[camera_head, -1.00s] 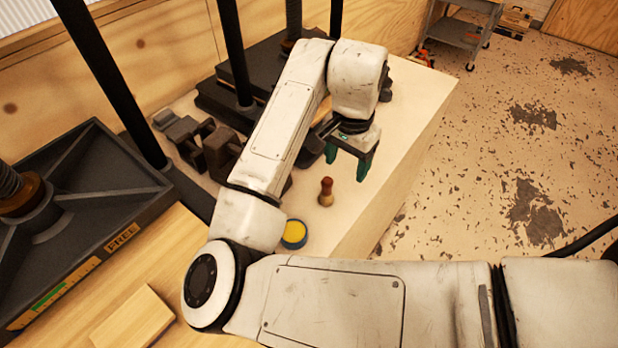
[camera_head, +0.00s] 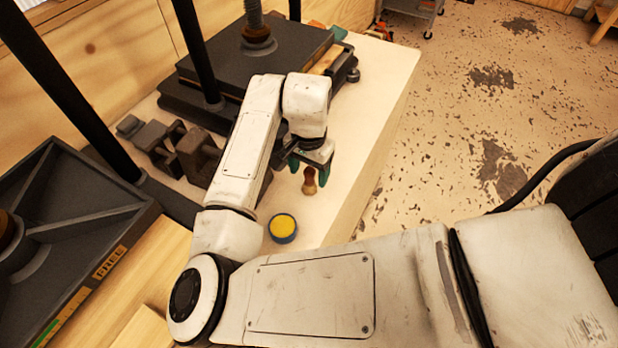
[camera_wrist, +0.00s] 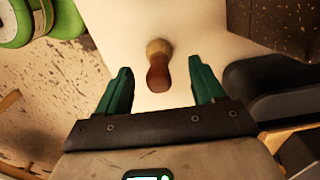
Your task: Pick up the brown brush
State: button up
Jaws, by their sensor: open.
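The brown brush (camera_head: 309,181) stands on the pale bench top (camera_head: 372,120), with a red-brown handle and a lighter tan lower part. In the head view my gripper (camera_head: 309,172) is at the brush, its green fingers to either side of the handle. In the wrist view the brush (camera_wrist: 158,66) lies ahead of and between the open fingers (camera_wrist: 160,85). The jaws hold nothing. I cannot tell whether a finger touches the brush.
A blue tin with a yellow top (camera_head: 283,227) stands nearer on the bench. Dark metal blocks (camera_head: 180,148) and a black press (camera_head: 250,70) stand left and behind. The bench's right edge drops to a speckled floor (camera_head: 480,120). The bench right of the brush is clear.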

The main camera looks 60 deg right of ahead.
jog(key=shift+f, duration=1.3)
jog(key=shift+c, duration=0.4)
jog(key=c, duration=1.1)
